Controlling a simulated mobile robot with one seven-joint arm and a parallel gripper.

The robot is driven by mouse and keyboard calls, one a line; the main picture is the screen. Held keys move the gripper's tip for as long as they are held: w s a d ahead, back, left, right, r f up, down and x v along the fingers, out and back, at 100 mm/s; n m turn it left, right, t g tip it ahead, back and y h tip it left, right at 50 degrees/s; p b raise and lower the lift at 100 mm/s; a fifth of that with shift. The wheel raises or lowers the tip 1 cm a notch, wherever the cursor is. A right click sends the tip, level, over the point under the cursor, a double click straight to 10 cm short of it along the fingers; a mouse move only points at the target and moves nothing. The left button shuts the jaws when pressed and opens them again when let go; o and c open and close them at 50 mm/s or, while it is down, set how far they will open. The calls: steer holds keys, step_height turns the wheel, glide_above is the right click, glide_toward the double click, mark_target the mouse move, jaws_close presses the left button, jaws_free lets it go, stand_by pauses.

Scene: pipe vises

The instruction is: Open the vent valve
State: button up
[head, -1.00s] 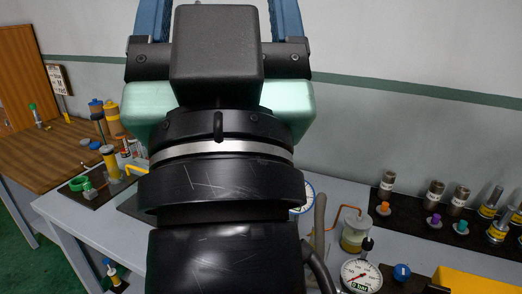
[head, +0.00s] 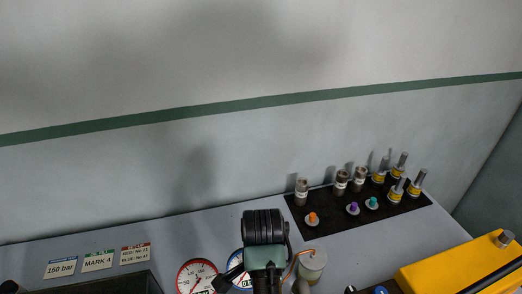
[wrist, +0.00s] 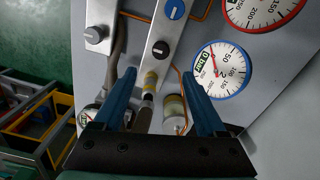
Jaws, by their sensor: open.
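In the wrist view my gripper (wrist: 158,74) is open, its two blue fingers apart with nothing held between them. Beyond the fingertips is a pale metal strip with a black knob (wrist: 160,48) and, further up, a blue knob (wrist: 174,9). A grey knob (wrist: 95,35) sits on a separate plate to the left. No label shows which one is the vent valve. A yellow-banded fitting (wrist: 150,80) and a small jar (wrist: 174,108) show between the fingers. My arm hides part of the bench in the head view.
A red-rimmed gauge (head: 197,275) and a blue-rimmed gauge (wrist: 222,70) are close by. A black mat (head: 335,220) holds several metal cylinders and coloured plugs. A yellow case (head: 455,267) is at right. Signs, including a 150 bar card (head: 61,267), stand at left.

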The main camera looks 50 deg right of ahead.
step_height(320, 180, down, 12)
steer(key=shift+f, duration=0.1)
stand_by(0.5)
jaws_close()
